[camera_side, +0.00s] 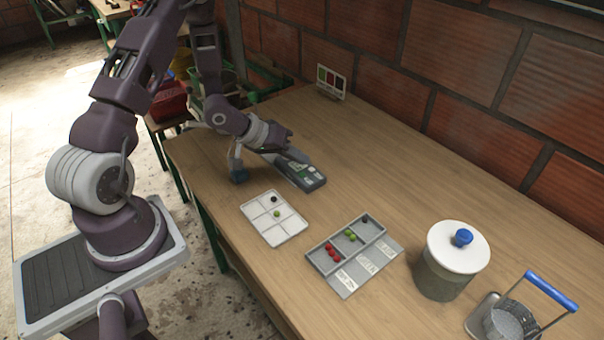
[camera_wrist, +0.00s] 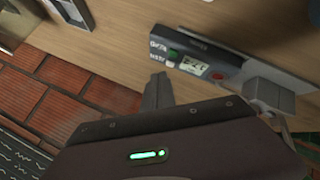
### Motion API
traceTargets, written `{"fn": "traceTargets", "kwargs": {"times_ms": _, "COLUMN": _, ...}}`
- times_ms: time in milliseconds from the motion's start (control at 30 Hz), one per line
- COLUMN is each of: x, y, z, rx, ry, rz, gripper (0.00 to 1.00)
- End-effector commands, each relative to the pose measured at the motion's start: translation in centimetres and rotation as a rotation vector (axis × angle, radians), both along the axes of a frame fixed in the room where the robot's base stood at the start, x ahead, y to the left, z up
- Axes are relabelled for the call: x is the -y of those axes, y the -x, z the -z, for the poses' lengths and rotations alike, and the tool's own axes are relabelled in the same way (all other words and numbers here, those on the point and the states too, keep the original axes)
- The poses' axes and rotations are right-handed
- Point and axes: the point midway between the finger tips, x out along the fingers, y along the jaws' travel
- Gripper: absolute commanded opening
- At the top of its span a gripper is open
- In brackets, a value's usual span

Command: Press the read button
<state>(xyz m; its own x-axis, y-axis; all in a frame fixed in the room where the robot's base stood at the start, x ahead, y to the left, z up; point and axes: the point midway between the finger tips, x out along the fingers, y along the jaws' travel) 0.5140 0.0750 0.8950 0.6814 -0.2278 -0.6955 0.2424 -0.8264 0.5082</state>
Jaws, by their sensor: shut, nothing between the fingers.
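A long grey meter (camera_side: 297,172) lies on the wooden table under my gripper. The labels are too blurred to say surely which control is the read button. My gripper (camera_side: 292,153) is shut and empty, over the meter's left part in the side view. In the wrist view its fingertips (camera_wrist: 158,78) are just below the labelled end. I cannot tell whether they touch it. The arm hides part of the meter in the side view.
A white sectioned tray (camera_side: 292,232) and a grey tray (camera_side: 347,291) hold small red, green and dark fruits. A lidded pot (camera_side: 437,282) and a blue-handled basket (camera_side: 512,322) stand at right. A colour card (camera_side: 330,82) stands by the brick wall. The table beyond the meter is clear.

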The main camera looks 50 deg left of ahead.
Motion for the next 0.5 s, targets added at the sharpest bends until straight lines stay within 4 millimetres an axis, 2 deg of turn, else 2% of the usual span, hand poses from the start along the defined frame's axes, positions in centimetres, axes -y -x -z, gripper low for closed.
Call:
{"fn": "traceTargets", "kwargs": {"times_ms": 300, "x": 0.0, "y": 0.0, "z": -3.0, "rx": 0.0, "ry": -0.001, "rz": -0.001, "gripper": 0.0}}
{"fn": "traceTargets", "kwargs": {"times_ms": 500, "x": 0.0, "y": 0.1, "z": -3.3, "rx": -0.001, "ry": -0.001, "rz": -0.002, "gripper": 0.0}}
